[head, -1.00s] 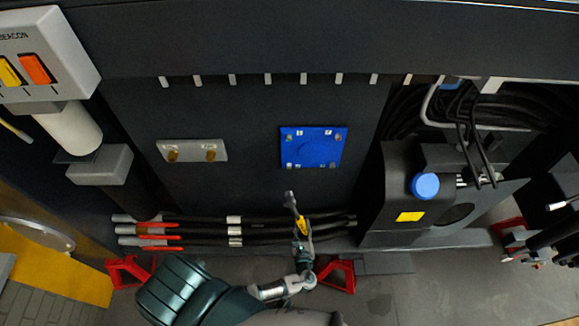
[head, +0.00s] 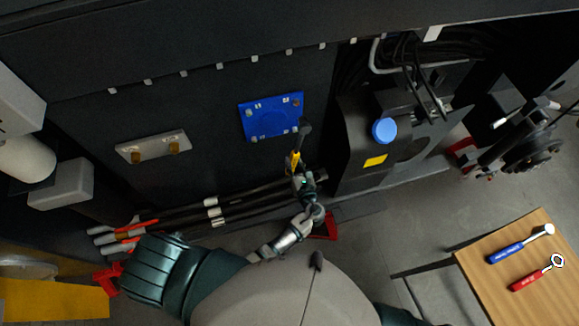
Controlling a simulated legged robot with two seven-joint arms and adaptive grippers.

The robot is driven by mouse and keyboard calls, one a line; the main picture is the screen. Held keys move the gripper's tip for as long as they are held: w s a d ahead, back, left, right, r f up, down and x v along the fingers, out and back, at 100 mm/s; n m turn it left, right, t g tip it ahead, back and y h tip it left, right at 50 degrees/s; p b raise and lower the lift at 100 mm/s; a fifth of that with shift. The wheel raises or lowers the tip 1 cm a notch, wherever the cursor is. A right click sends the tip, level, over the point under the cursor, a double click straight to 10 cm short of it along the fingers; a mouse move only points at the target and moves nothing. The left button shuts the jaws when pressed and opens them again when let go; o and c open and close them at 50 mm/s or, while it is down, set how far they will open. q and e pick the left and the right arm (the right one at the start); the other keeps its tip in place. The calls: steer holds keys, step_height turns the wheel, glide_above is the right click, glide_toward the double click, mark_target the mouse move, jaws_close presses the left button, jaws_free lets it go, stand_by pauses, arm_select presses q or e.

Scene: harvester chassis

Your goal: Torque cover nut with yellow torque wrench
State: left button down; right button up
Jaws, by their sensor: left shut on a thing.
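The blue cover (head: 271,118) is fixed to the dark chassis panel, with small light nuts near its corners. My left gripper (head: 297,174) is shut on the yellow torque wrench (head: 295,160). The wrench points up, and its dark head is close to the cover's right edge in the picture. I cannot tell whether the head touches the cover or a nut. My right gripper is not in view.
A wooden table (head: 492,287) at the lower right holds a blue-handled tool (head: 508,252) and a red-handled tool (head: 527,280). A black tank with a blue cap (head: 384,131) stands right of the cover. Several cables (head: 190,218) run below it.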

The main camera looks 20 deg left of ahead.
arm_select(q)
steer(key=shift+d+r, duration=0.2)
steer(key=shift+d, duration=0.3)
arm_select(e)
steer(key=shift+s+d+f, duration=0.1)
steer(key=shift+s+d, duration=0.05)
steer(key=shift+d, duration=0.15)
arm_select(q)
steer(key=shift+a+p, duration=0.15)
steer(key=shift+p, duration=0.25)
steer(key=x, duration=0.4)
steer(key=shift+w+a+r, duration=0.1)
steer(key=shift+w+a, duration=0.1)
steer(key=shift+w, duration=0.1)
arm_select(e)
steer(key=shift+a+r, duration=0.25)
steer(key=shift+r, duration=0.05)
arm_select(q)
steer(key=shift+d+r, duration=0.15)
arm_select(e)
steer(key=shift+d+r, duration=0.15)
arm_select(q)
steer(key=shift+p, duration=0.3)
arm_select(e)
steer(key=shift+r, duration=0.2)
arm_select(q)
steer(key=shift+s+a, duration=0.1)
steer(key=shift+a, duration=0.2)
